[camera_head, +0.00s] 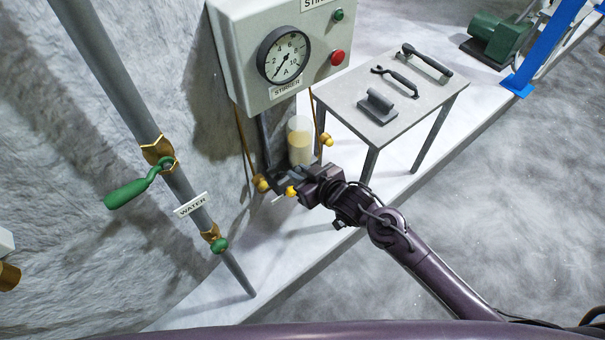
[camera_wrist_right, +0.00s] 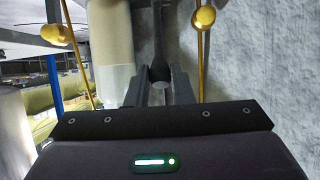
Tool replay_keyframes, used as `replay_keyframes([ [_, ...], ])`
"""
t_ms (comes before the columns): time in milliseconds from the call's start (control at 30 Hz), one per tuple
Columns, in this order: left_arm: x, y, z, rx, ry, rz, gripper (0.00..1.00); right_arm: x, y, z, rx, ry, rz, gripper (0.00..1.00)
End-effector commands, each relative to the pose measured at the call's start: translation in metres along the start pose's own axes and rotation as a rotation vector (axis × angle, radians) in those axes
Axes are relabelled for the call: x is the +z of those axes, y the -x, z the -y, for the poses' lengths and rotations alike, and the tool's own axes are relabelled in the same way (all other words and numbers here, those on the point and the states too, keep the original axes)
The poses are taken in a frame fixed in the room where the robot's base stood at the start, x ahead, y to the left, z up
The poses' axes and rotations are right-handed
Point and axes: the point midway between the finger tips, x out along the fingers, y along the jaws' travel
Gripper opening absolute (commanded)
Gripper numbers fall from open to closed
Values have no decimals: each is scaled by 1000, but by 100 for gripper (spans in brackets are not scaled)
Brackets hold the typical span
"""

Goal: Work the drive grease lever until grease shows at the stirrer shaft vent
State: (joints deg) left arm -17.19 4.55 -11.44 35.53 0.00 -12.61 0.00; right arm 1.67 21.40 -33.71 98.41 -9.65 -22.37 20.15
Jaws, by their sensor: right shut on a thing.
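My right gripper (camera_head: 278,183) reaches in below the stirrer box (camera_head: 233,60). In the wrist view its fingers (camera_wrist_right: 161,88) are shut on the lower end of a dark upright lever (camera_wrist_right: 158,38). The lever's upper part shows in the head view (camera_head: 264,135). A clear cylinder (camera_head: 300,126) with pale yellow contents stands beside it. Thin brass pipes end in brass knobs, one right of the cylinder (camera_head: 327,140) and one left of the gripper (camera_head: 261,184). I cannot tell whether grease shows at either. My left gripper is out of view.
A gauge (camera_head: 284,55) and a red button (camera_head: 338,57) are on the box. A small table (camera_head: 420,98) with tools stands to the right. A water pipe (camera_head: 105,75) with a green-handled valve (camera_head: 131,193) runs down at the left.

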Motion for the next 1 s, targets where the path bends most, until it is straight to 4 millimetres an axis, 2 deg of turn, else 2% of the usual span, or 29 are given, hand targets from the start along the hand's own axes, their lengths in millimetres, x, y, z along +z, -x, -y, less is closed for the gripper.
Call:
replay_keyframes([
  [400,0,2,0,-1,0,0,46,-37,-28,-1,1,-1,-8,6],
  [767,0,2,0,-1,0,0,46,-43,-33,-1,1,0,-6,6],
  [800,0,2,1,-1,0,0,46,-43,-33,-1,1,0,-6,24],
  [967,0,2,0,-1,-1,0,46,-42,-33,0,1,0,-5,45],
  [1000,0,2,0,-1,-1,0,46,-42,-33,0,1,0,-4,46],
])
